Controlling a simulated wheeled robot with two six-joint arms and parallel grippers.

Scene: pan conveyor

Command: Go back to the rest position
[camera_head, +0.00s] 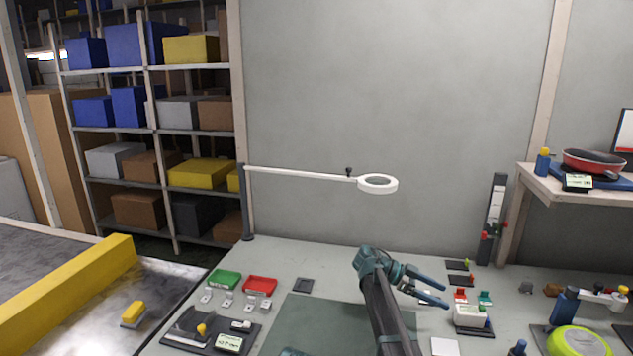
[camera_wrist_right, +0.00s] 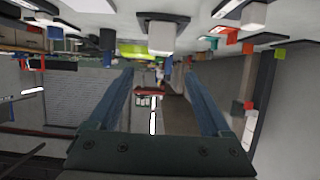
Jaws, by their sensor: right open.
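My right arm rises from the bottom of the head view, right of the dark green mat. My right gripper (camera_head: 445,294) points to the right above the grey worktop (camera_head: 350,263), with its two teal fingers apart and nothing between them. In the right wrist view, the same gripper (camera_wrist_right: 158,78) shows its two fingers wide apart and empty, touching nothing that I can see. My left gripper does not show clearly; a small teal piece at the bottom edge of the head view cannot be identified.
The green mat (camera_head: 313,318) is bare where seen. A green tray (camera_head: 224,279) and red tray (camera_head: 260,286) lie left. A ring lamp (camera_head: 377,184) hangs over the worktop. Small fixtures (camera_head: 470,316) stand near my right gripper. A red pan (camera_head: 594,161) is on the right shelf.

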